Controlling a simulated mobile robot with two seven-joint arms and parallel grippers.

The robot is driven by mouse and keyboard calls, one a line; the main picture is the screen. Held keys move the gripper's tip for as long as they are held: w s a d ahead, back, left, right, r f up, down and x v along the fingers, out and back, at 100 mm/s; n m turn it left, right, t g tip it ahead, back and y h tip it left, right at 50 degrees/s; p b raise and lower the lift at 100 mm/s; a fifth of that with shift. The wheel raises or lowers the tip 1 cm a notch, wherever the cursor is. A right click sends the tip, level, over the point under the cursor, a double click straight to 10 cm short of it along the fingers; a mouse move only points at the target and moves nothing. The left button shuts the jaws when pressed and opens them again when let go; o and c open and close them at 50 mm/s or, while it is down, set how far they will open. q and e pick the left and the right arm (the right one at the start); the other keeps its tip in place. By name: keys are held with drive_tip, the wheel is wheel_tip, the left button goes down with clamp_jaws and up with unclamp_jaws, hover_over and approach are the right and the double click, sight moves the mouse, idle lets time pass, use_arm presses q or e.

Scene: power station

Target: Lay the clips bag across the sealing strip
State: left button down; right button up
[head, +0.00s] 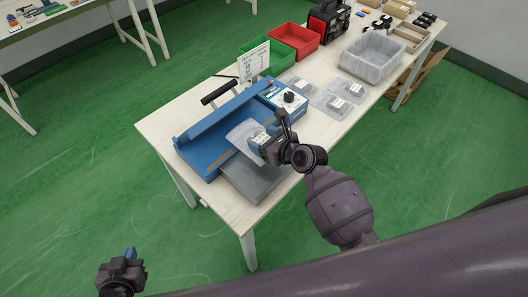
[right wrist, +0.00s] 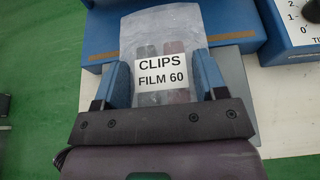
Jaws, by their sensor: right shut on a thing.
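The clear clips bag (right wrist: 160,35), labelled "CLIPS FILM 60", is held between the blue fingers of my right gripper (right wrist: 164,82). In the head view the bag (head: 241,132) reaches from my right gripper (head: 266,141) over the blue sealer (head: 199,165). The tan sealing strip (head: 224,159) runs along the sealer's bed, and the bag hides part of it. I cannot tell whether the bag touches the strip. The sealer's blue arm (head: 220,110) with a black handle is raised. My left gripper (head: 129,254) is away from the table; its opening is unclear.
A grey plate (head: 255,181) lies in front of the sealer. Other labelled bags (head: 330,104), a grey bin (head: 371,58), a red bin (head: 295,40), a green bin (head: 272,62) and a sign (head: 254,62) stand further along the table. Green floor is free at left.

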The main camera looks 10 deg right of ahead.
drive_tip(key=shift+f+b, duration=0.7)
drive_tip(key=shift+f, duration=1.9)
drive_tip(key=shift+f, duration=0.1)
drive_tip(key=o, duration=0.9)
drive_tip(key=shift+o, duration=0.2)
drive_tip(key=p+v, duration=0.1)
drive_tip(key=v, duration=1.1)
drive_tip(key=shift+s, duration=0.1)
